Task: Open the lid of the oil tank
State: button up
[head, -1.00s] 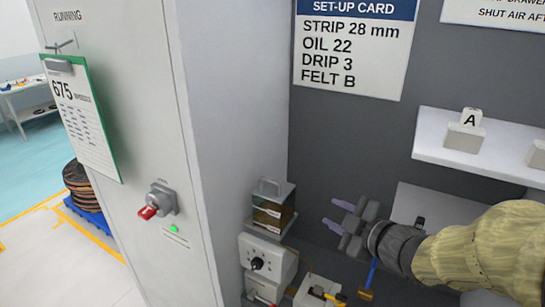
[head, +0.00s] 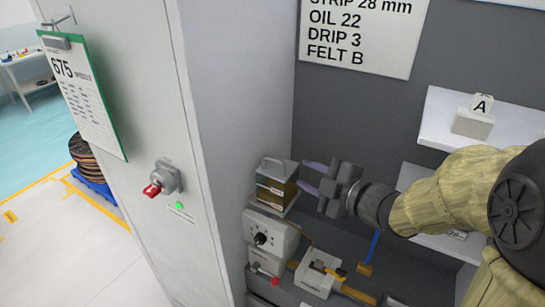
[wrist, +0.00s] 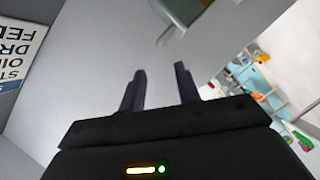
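The oil tank (head: 270,192) is a small box with amber-brown sides, in the middle of the head view. A small gap seems to separate the fingertips from the tank. In the wrist view the fingers (wrist: 161,78) are spread with nothing between them; part of what looks like the tank shows at the top edge.
A grey cabinet with a red switch (head: 153,190) stands left of the tank. A white shelf (head: 435,120) is at right.

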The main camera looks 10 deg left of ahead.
aim_at(277, 161)
jog(key=p+x, duration=0.4)
jog(key=x, duration=0.9)
grip_shut()
